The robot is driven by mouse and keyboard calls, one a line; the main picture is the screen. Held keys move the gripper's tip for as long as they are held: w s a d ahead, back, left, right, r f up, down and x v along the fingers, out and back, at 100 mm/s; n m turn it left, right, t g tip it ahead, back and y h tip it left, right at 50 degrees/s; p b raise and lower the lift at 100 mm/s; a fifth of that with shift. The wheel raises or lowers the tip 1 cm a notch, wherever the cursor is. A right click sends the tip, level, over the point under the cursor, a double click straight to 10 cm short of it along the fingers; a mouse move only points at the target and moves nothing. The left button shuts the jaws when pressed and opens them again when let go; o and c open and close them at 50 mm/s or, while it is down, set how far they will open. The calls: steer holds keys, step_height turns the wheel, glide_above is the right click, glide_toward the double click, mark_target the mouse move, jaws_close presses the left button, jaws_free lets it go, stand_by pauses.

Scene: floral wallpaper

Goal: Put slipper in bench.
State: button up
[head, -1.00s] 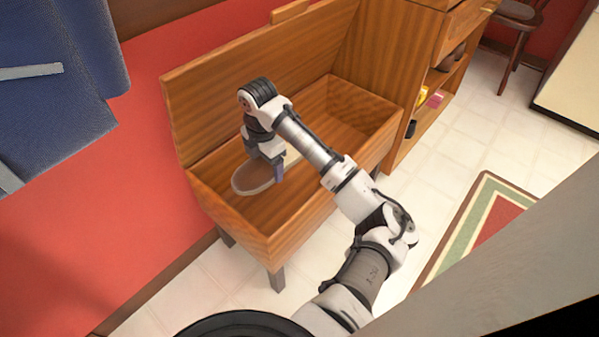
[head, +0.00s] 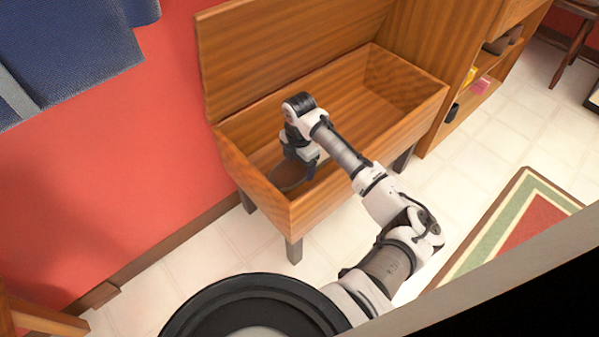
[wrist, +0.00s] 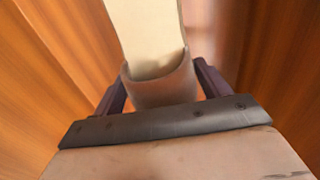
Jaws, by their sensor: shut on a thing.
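The wooden bench (head: 237,163) stands against the red wall with its lid raised, its box open at the top. The slipper (head: 287,176) is brown with a pale insole and is inside the box near its left end. My gripper (head: 300,170) reaches down into the box and is shut on the slipper. In the wrist view the slipper (wrist: 160,80) sits between the two dark fingers, its pale insole pointing away. Whether the slipper touches the box floor is hard to tell. My arm hides part of the box front.
A wooden shelf unit (head: 463,85) with small items adjoins the bench's right end. A green and red rug (head: 530,215) lies on the tiled floor at right. Blue cloth (head: 70,50) hangs at upper left. The right part of the box is empty.

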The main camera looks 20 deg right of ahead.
steer(key=shift+f+b, duration=0.5)
steer(key=shift+f, duration=1.45)
steer(key=o, duration=1)
steer(key=shift+f, duration=0.1)
steer(key=shift+o, duration=0.2)
step_height(320, 180, up, 12)
steer(key=p, duration=0.3)
